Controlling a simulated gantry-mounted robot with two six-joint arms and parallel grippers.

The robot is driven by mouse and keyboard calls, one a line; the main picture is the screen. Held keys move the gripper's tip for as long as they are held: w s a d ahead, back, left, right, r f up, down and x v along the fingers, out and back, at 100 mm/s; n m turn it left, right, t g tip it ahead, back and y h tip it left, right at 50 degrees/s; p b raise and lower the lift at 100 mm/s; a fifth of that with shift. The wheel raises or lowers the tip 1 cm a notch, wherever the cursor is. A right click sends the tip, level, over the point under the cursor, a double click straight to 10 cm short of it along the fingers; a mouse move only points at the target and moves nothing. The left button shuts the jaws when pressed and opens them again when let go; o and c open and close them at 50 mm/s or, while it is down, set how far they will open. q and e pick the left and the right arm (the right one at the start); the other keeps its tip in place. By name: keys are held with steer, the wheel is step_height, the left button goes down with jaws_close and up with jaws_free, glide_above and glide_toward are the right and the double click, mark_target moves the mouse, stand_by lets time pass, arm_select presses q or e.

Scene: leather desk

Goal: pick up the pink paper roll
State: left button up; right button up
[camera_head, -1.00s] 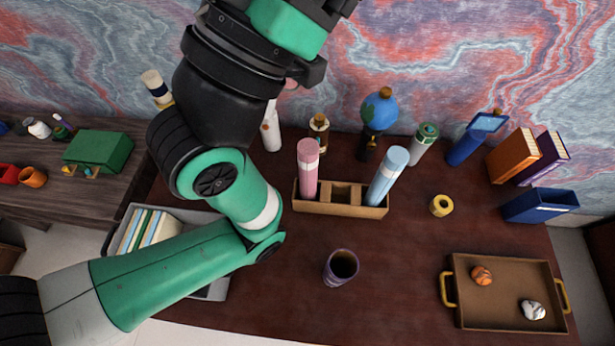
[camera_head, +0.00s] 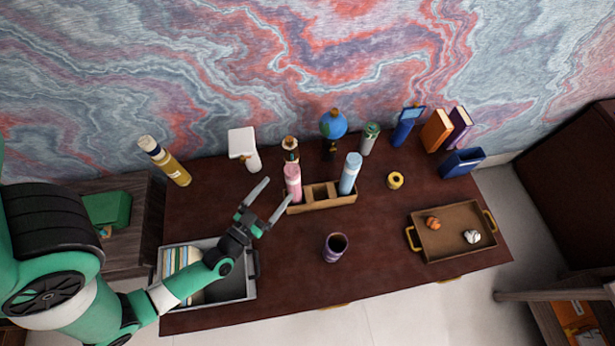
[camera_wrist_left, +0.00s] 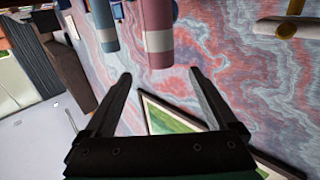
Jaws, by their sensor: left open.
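The pink paper roll (camera_head: 293,183) stands upright in the left part of a brown wooden holder (camera_head: 330,203) on the desk. A light blue roll (camera_head: 350,173) stands in the holder's right part. My left gripper (camera_head: 275,203) is open and empty, just left of the pink roll, with its fingers pointing up and right toward it. In the left wrist view the pink roll (camera_wrist_left: 157,30) shows at the top, beyond the open fingers, with the blue roll (camera_wrist_left: 104,22) to its left. My right gripper is not in view.
A purple cup (camera_head: 335,246) stands in front of the holder. A grey bin (camera_head: 235,285) with books lies under my left arm. Behind stand a white lamp-like object (camera_head: 243,147), a small bottle (camera_head: 290,150) and a globe (camera_head: 333,125). A brown tray (camera_head: 455,245) is at right.

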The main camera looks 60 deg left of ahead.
mark_target(297, 165)
arm_select(q)
steer(key=shift+w+a, duration=0.3)
steer(key=shift+w, duration=0.1)
steer(key=shift+s+d+f, duration=0.1)
steer(key=shift+f, duration=0.05)
steer(key=x, duration=1.1)
steer(key=shift+r, duration=0.3)
jaws_close()
